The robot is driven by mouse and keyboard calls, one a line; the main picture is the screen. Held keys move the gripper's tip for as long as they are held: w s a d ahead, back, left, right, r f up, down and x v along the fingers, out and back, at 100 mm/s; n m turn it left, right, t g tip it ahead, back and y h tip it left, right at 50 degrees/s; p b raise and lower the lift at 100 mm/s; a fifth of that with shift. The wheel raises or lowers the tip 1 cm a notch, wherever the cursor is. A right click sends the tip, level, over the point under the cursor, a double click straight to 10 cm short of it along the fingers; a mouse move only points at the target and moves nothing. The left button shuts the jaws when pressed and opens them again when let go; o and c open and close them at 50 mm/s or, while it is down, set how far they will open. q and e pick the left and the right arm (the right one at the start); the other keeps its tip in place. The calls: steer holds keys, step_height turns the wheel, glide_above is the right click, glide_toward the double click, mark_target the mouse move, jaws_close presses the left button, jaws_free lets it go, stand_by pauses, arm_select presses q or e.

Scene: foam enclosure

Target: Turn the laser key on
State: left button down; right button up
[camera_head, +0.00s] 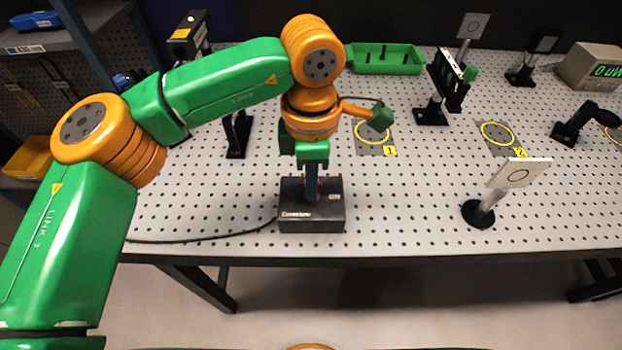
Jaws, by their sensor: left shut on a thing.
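The laser controller is a small black box (312,224) with white lettering on its front. It stands near the front edge of the perforated optical table, with a black cable running left from it. My left gripper (313,190) points straight down at the top of this box. My right gripper is not in view.
A white target card on a black post base (478,213) stands to the right. A green tray (384,60) lies at the back. Several black optic mounts, yellow-ringed position marks (497,134) and a meter reading 0 uW (592,67) are farther right. The table (400,215) is clear just right of the box.

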arm_select(q)
steer(key=shift+m, duration=0.3)
stand_by(0.4)
steer(key=c, duration=0.9)
jaws_free()
steer(key=shift+c, duration=0.2)
step_height(320, 180, up, 7)
steer(key=shift+d+r, duration=0.1)
